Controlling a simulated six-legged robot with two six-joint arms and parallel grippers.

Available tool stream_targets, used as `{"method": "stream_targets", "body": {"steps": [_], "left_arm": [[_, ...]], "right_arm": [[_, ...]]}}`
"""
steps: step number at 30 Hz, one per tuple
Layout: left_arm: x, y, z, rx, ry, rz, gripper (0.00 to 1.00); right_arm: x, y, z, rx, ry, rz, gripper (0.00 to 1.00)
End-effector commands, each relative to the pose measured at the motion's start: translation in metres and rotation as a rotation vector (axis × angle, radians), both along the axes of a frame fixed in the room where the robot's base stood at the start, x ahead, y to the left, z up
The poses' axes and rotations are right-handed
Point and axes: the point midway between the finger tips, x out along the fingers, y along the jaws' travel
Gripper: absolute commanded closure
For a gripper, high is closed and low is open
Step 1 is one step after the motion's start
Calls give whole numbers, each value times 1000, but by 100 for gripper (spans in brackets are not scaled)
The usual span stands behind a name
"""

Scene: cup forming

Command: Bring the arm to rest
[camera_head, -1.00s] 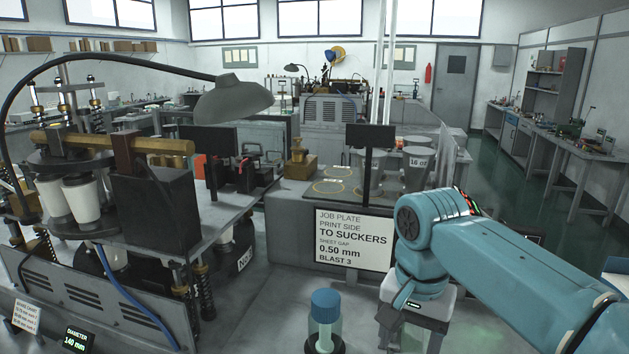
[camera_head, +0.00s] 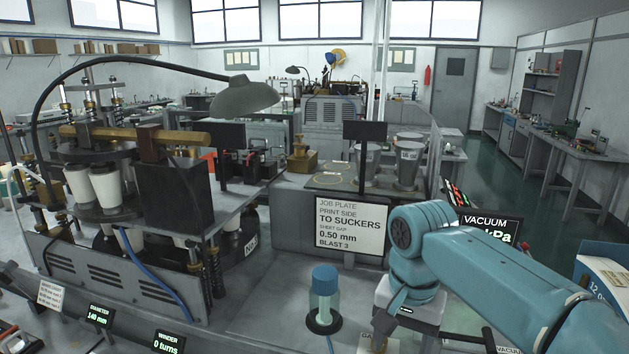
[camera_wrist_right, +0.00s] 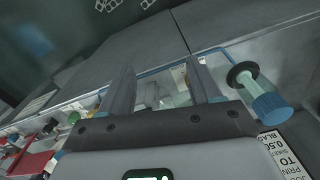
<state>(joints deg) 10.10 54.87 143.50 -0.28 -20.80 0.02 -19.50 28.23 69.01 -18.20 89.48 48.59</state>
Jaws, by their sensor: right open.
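My right arm (camera_head: 500,275) is blue and comes in from the right in the head view. It bends at a rounded elbow-like joint, and its wrist housing hangs down in front of the job plate sign (camera_head: 351,222). My right gripper (camera_wrist_right: 163,75) shows in the right wrist view with two dark fingers spread apart and nothing between them. Its fingertips are over the grey bench area. My left gripper is not in view.
A cup machine (camera_head: 150,185) fills the left. A vacuum display (camera_head: 490,228) stands behind the arm. Grey bench lies clear left of the bottle.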

Motion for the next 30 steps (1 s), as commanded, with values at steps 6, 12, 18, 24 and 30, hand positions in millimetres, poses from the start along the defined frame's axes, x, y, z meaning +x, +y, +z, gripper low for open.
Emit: {"method": "stream_targets", "body": {"steps": [6, 12, 18, 24, 30], "left_arm": [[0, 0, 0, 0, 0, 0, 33], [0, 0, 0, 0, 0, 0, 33], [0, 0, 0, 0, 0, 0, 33], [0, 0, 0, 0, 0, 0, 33], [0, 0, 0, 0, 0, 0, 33]], "right_arm": [[15, 8, -65, 42, 11, 84, 37], [16, 16, -143, 106, 16, 169, 37], [-18, 23, -263, 218, 18, 261, 37], [-114, 24, -380, 328, -32, 299, 37], [-190, 18, -414, 333, -78, 301, 37]]}}
